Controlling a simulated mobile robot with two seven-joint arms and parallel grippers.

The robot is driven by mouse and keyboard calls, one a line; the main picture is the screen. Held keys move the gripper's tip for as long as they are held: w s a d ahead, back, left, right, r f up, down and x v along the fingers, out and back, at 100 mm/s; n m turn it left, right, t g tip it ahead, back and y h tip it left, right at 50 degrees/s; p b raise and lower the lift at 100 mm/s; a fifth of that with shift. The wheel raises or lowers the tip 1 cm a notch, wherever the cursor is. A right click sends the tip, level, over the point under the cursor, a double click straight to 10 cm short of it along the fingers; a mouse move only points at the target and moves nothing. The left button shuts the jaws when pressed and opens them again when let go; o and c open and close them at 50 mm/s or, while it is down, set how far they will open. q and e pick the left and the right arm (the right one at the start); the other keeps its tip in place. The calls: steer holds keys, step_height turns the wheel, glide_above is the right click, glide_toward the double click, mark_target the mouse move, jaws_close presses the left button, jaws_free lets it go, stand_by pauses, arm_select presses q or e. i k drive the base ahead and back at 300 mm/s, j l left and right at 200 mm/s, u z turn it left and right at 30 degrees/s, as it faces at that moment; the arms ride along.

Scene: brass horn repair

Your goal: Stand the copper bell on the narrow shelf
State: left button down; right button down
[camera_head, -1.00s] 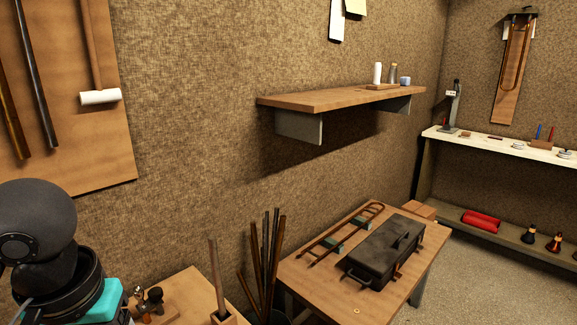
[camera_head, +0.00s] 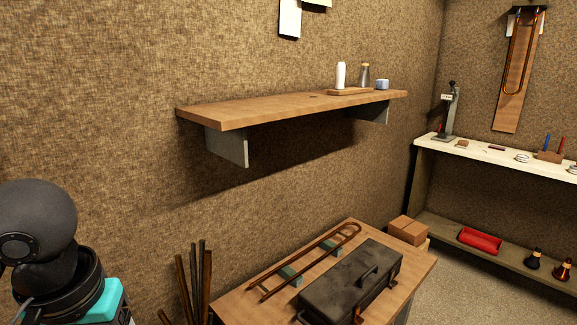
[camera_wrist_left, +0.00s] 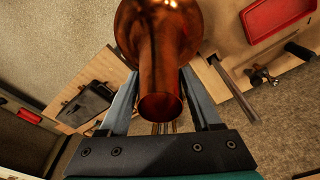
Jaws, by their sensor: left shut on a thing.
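The narrow shelf (camera_head: 265,108) is a wooden board on grey brackets, fixed to the textured wall in the head view. Its left and middle top is mostly bare. The copper bell (camera_wrist_left: 160,60) fills the upper middle of the left wrist view, its narrow tube end towards the camera and its wider part cut off by the top edge. My left gripper (camera_wrist_left: 161,78) is shut on the bell, one finger on each side of the tube. In the head view only part of my left arm shows at lower left. My right gripper is not in view.
Below is a workbench (camera_head: 243,298) with a dark toolbox (camera_head: 352,281) and a trombone slide (camera_head: 310,262). Rods stand at its left.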

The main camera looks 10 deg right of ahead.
mark_target(261, 103)
steer(key=i+l, duration=0.1)
steer(key=l, duration=0.25)
steer(key=i+l, duration=0.15)
steer(key=l, duration=0.2)
steer(key=i+l, duration=0.1)
steer(key=l, duration=0.2)
steer(key=i+l, duration=0.1)
steer(key=l, duration=0.25)
steer(key=u, duration=0.05)
